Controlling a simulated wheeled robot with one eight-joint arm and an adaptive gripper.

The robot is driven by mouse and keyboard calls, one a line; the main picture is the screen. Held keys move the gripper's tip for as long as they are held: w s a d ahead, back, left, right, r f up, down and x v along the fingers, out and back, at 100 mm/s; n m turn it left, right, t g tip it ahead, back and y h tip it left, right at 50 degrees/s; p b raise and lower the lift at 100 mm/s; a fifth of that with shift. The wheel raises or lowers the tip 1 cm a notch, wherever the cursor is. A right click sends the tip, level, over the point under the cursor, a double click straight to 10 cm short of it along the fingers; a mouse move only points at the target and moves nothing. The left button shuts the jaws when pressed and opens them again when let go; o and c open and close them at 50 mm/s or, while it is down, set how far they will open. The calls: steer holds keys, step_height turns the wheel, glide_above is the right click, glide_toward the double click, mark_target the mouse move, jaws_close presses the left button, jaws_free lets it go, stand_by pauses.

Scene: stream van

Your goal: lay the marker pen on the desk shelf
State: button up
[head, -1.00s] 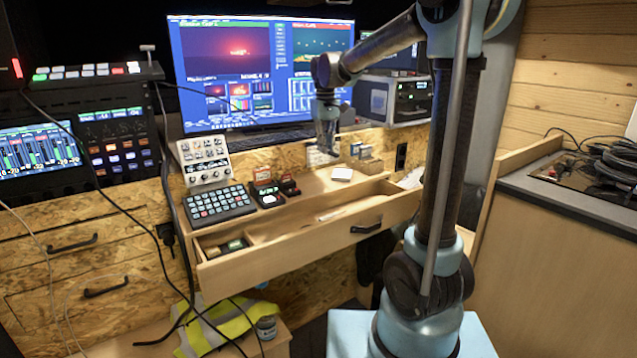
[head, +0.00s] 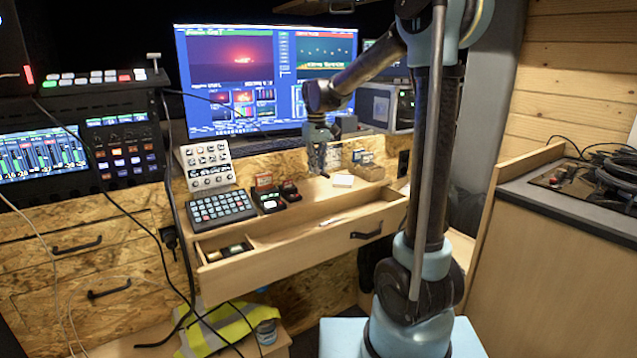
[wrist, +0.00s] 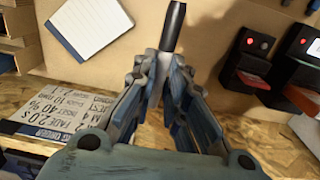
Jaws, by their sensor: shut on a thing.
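The marker pen (wrist: 173,28) is dark with a grey lower part. It points away from my gripper (wrist: 164,68), whose fingers are shut on its near end in the wrist view. In the head view my gripper (head: 317,168) hangs over the back part of the desk shelf (head: 312,190), close to the chipboard wall. The pen cannot be made out there. The shelf's pale wood surface (wrist: 150,47) also fills much of the wrist view, behind the pen. I cannot tell whether the pen touches it.
A notepad (wrist: 88,25), a printed card (wrist: 60,113) and red-and-black blocks (wrist: 248,62) lie around my gripper. A button pad (head: 222,206) stands on the shelf's left. Below is an open drawer (head: 300,246). The shelf's middle front is clear.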

mark_target(317, 187)
steer(key=shift+f, duration=2.6)
steer(key=o, duration=0.8)
steer(key=shift+f, duration=0.1)
